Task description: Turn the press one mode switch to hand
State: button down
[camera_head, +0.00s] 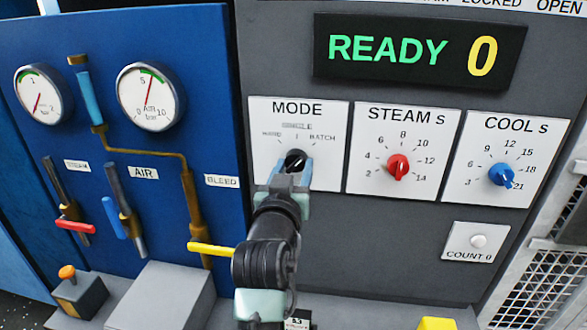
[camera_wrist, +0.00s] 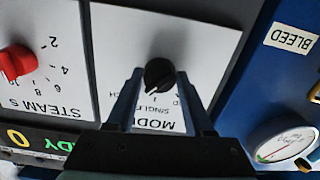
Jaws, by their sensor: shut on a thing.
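The press mode switch is a black knob (camera_head: 296,158) on the white MODE panel (camera_head: 330,172), with hand at left, single at top and batch at right. In the wrist view, where the panel appears upside down, the knob (camera_wrist: 159,73) sits between my fingertips.
The STEAM panel with a red knob (camera_head: 398,167) and the COOL panel with a blue knob (camera_head: 502,175) lie to the right. The READY display (camera_head: 420,52) is above. The yellow bleed handle (camera_head: 211,249) is close left of my arm. A count button (camera_head: 478,241) sits lower right.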

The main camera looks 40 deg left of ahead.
jog(key=n, duration=0.8)
jog(key=shift+w+d+n, duration=0.1)
jog(key=shift+n, duration=0.2)
jog(key=n, duration=0.4)
jog(key=shift+n, duration=0.3)
jog(key=shift+r+n+p, duration=0.1)
jog(key=shift+n+p, duration=0.2)
jog(key=shift+n, duration=1.6)
jog(key=shift+c, duration=1.4)
grip_release()
